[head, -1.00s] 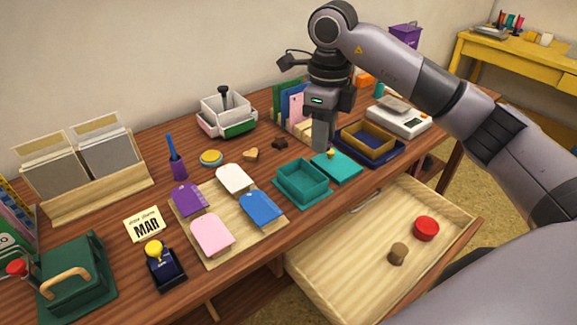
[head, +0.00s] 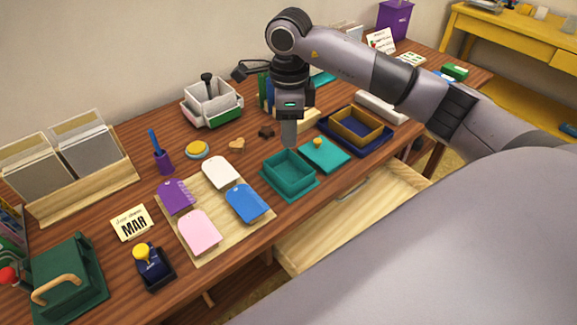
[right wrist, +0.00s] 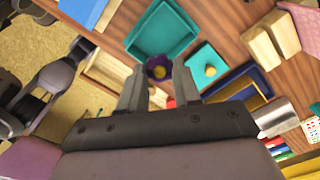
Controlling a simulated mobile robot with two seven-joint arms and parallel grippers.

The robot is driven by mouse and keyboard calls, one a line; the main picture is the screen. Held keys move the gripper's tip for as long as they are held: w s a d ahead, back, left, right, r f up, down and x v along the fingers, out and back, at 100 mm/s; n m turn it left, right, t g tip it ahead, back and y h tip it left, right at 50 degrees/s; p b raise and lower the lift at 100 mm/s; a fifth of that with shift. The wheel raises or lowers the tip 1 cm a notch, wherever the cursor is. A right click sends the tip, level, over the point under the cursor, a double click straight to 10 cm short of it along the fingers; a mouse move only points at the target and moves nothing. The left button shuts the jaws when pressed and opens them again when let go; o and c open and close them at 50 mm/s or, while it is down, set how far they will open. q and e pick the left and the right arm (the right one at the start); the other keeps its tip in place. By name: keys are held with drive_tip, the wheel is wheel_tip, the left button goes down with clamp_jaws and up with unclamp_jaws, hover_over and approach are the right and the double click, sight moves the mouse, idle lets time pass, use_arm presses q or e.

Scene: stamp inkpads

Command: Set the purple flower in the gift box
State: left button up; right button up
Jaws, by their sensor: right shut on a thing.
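The purple flower (right wrist: 157,69), with a yellow centre, sits between the fingertips of my right gripper (right wrist: 161,74) in the right wrist view. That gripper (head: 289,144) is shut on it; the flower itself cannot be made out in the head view. The gift box looks to be the open teal box (head: 290,181), which seems empty. My right gripper is at its back edge in the head view, apparently above it. The teal box (right wrist: 140,45) also shows just beyond the flower in the right wrist view. Its teal lid (head: 333,156) with a yellow knob lies beside it. My left gripper is not in view.
A blue tray with a brown box (head: 356,126) stands right of the lid. A wooden board (head: 207,208) with several coloured tags lies to the left. An open wooden drawer (head: 315,241) juts out in front, partly hidden by my body.

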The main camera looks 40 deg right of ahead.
hover_over(289, 176)
wheel_tip(289, 176, down, 7)
drive_tip(key=shift+s+r, duration=0.1)
drive_tip(key=shift+r, duration=0.1)
wheel_tip(289, 176, down, 4)
drive_tip(key=shift+f, duration=0.25)
drive_tip(key=shift+f, duration=0.15)
drive_tip(key=o, duration=0.6)
drive_tip(key=shift+o, duration=0.2)
